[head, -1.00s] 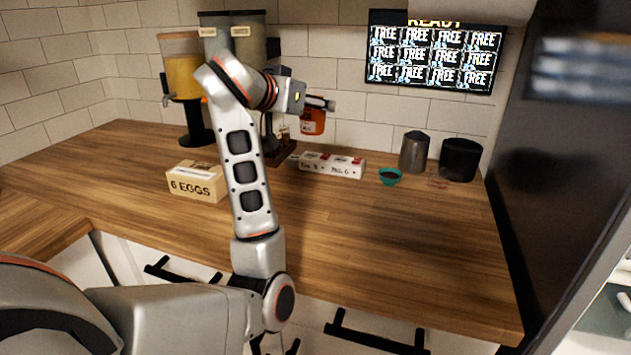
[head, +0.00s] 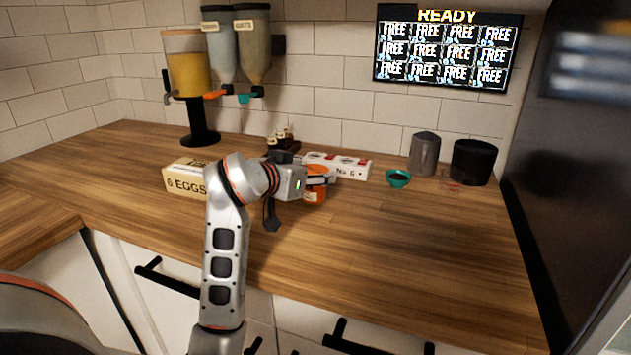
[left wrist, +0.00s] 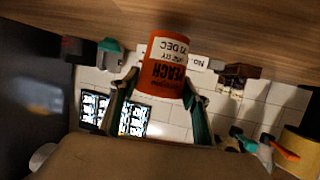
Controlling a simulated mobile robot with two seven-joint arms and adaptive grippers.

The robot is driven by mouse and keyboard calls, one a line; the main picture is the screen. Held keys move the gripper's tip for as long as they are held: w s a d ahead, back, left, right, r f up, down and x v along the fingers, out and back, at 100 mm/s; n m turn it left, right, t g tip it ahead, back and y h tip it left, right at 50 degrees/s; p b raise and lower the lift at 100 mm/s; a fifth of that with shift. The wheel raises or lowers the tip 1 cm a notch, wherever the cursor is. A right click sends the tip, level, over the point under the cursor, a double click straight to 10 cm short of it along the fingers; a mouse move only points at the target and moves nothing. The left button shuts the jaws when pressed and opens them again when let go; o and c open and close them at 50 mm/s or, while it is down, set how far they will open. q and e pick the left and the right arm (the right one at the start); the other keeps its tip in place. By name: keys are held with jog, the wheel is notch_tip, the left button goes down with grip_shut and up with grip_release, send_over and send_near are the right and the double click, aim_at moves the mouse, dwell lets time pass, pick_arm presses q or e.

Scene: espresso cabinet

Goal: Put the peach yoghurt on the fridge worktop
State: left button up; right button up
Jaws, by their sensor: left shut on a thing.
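My left gripper (head: 318,178) is shut on the peach yoghurt (head: 315,194), an orange tub with a white label. In the head view the tub is low over the wooden worktop (head: 400,250), in front of the white box. In the left wrist view the peach yoghurt (left wrist: 168,66) sits between the two fingers (left wrist: 160,100), its label upside down in the picture. The worktop is close to its base there; I cannot tell whether they touch. My right gripper is not in view.
An egg box (head: 183,178) stands left of my arm. A white carton (head: 338,165) is behind the tub. A teal bowl (head: 398,179), a grey jug (head: 424,153) and a black container (head: 473,162) stand to the right. The worktop's front right is clear.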

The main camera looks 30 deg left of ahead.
pick_arm(q)
jog(key=shift+f, duration=0.5)
jog(key=shift+f, duration=0.25)
jog(key=o, duration=1.2)
jog(key=shift+r, duration=0.1)
